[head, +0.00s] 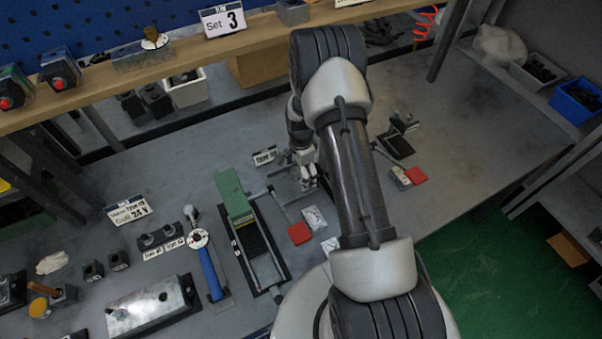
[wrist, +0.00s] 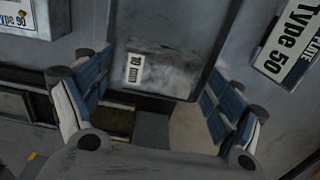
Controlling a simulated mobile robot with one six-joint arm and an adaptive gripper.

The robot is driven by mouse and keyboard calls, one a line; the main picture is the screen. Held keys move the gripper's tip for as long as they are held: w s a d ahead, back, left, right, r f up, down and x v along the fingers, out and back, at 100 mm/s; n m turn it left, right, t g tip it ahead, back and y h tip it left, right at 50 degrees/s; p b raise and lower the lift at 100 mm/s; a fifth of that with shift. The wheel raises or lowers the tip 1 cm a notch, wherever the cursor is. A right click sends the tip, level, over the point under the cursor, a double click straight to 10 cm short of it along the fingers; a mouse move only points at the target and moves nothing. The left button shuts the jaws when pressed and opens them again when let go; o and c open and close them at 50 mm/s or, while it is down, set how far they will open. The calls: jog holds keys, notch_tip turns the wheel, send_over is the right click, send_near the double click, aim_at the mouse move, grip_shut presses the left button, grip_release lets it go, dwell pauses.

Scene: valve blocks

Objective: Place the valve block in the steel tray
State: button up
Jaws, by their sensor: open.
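In the head view my gripper (head: 306,172) is low over the grey bench, beside the Type 50 sign. In the wrist view my gripper (wrist: 153,76) is open, with one blue-padded finger at the left and one at the right. A grey block (wrist: 168,72) with a small white label lies between the fingers, with gaps at both sides; it looks like the valve block. A larger grey shape with raised edges (wrist: 160,18) extends above it; I cannot tell whether this is the steel tray. In the head view my arm and gripper hide this spot.
The Type 50 sign (wrist: 287,40) stands close at the right in the wrist view. In the head view a green-ended vise (head: 234,198), a red-handled tool (head: 299,232) and a blue-handled tool (head: 210,270) lie nearby. A wooden shelf (head: 190,55) runs along the back.

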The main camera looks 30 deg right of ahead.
jog(key=s+a+r+n+t+p, duration=0.1)
jog(key=s+a+r+n, duration=0.1)
jog(key=r, duration=0.9)
jog(key=s+a+r+n, duration=0.2)
jog(key=a+r+n, duration=0.1)
jog(key=r, duration=0.8)
jog(key=s+a+r+n+t+p, duration=0.1)
jog(key=s+a+r+n, duration=0.1)
jog(key=r, duration=0.8)
jog(key=s+a+r+n+t, duration=0.1)
jog(key=s+a+r+n, duration=0.1)
jog(key=s, duration=0.5)
jog(key=s+a+r+n, duration=0.2)
jog(key=s+r+n, duration=0.2)
jog(key=s, duration=0.3)
jog(key=s+a+r+n+t, duration=0.1)
jog(key=s+a+r+n, duration=0.1)
jog(key=s+r+n, duration=0.2)
jog(key=s+n, duration=0.1)
jog(key=s, duration=0.2)
jog(key=shift+a+t, duration=0.2)
jog(key=shift+t, duration=0.1)
